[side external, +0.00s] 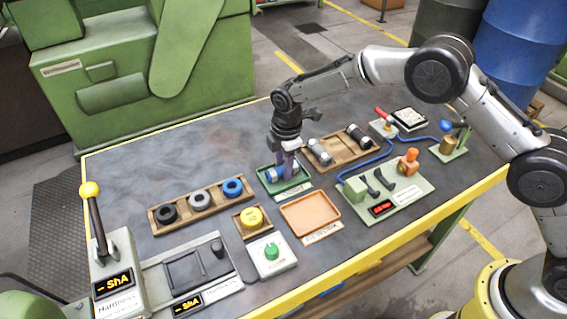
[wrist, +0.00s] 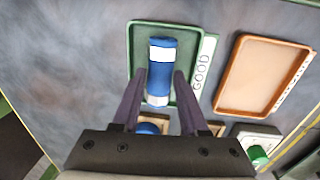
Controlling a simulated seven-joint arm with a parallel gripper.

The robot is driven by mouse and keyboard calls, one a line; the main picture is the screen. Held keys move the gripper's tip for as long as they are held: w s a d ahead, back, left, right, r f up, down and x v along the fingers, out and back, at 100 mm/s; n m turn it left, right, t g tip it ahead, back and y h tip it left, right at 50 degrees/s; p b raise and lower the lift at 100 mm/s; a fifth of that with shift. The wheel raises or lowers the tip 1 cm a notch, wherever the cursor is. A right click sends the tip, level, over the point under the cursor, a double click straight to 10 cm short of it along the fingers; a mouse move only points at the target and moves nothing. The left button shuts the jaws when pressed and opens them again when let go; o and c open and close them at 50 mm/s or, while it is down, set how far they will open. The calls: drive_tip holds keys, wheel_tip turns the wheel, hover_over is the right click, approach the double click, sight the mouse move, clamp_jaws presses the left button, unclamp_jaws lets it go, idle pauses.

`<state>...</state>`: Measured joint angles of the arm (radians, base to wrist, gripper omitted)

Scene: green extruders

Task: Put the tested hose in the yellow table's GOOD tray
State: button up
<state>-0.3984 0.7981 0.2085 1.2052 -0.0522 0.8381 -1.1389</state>
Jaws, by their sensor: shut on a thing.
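The hose (wrist: 161,54) is a short blue cylinder with white bands. It lies inside the green GOOD tray (wrist: 135,38), within the tray walls in the wrist view. The green tray (side external: 299,186) also shows in the side external view, on the table's middle, with the blue hose (side external: 271,177) low in it. My gripper (side external: 287,172) points down into this tray. I cannot tell whether the hose rests fully on the tray floor.
An orange tray (side external: 310,216) sits in front of the green tray. A wooden rack with rings (side external: 200,203) is at left, and a wooden tray with grey and black cylinders (side external: 338,147) is behind right. A test fixture (side external: 385,190) stands at right.

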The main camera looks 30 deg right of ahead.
drive_tip(key=o, duration=1.2)
drive_tip(key=shift+r, duration=0.1)
